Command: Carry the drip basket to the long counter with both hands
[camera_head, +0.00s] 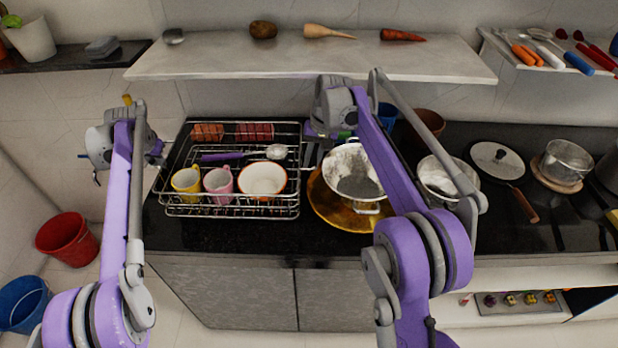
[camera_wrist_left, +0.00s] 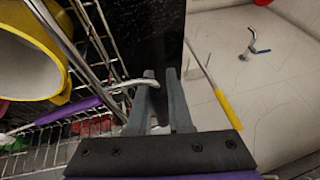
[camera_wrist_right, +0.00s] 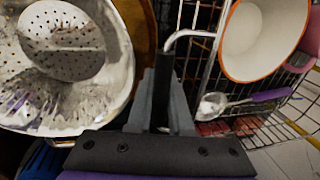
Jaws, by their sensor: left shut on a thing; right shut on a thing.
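The drip basket (camera_head: 232,208) is a silver wire rack at the left end of the long black counter (camera_head: 215,232). It holds a yellow cup (camera_head: 187,182), a pink cup (camera_head: 219,184), a white bowl (camera_head: 263,180) with an orange rim and a purple-handled spoon (camera_head: 275,152). My left gripper (camera_wrist_left: 160,88) is shut on the bent wire handle at its left end. My right gripper (camera_wrist_right: 163,80) is shut at the wire handle on its right end; in the head view its fingertips are partly hidden by my arm. I cannot tell whether the basket is lifted.
A pot (camera_head: 438,180) and a lidded pan (camera_head: 497,160) are further right. A shelf (camera_head: 300,58) hangs above. Red (camera_head: 67,240) and blue (camera_head: 24,303) buckets stand on the floor left.

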